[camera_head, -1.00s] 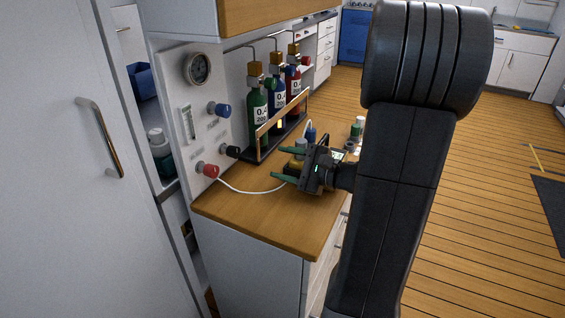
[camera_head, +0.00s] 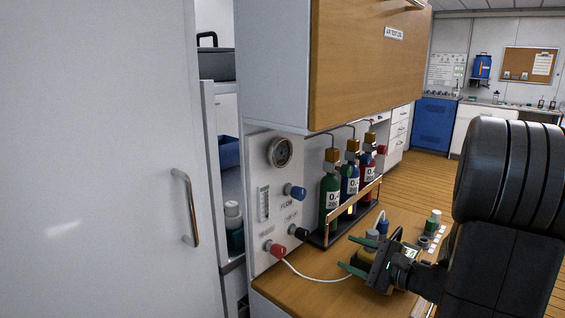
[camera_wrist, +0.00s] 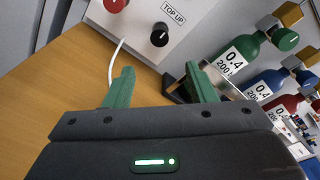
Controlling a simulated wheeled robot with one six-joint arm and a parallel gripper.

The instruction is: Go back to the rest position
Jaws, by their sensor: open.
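My gripper (camera_head: 347,252) is over the wooden counter (camera_head: 300,293), with its two green fingers pointing left toward the white panel. In the wrist view the fingers (camera_wrist: 158,72) stand apart with nothing between them. The panel (camera_head: 262,228) carries a round gauge (camera_head: 281,153), a blue knob (camera_head: 296,192), a black knob (camera_head: 300,233) and a red knob (camera_head: 276,250). A thin white hose (camera_head: 310,277) runs from the red knob across the counter toward my gripper.
Green (camera_head: 330,205), blue (camera_head: 348,190) and red (camera_head: 368,172) bottles stand in a rack behind a wooden rail (camera_head: 355,203). An overhanging cabinet (camera_head: 365,60) is above. Small capped containers (camera_head: 433,222) stand at the counter's right. A white door (camera_head: 100,160) fills the left.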

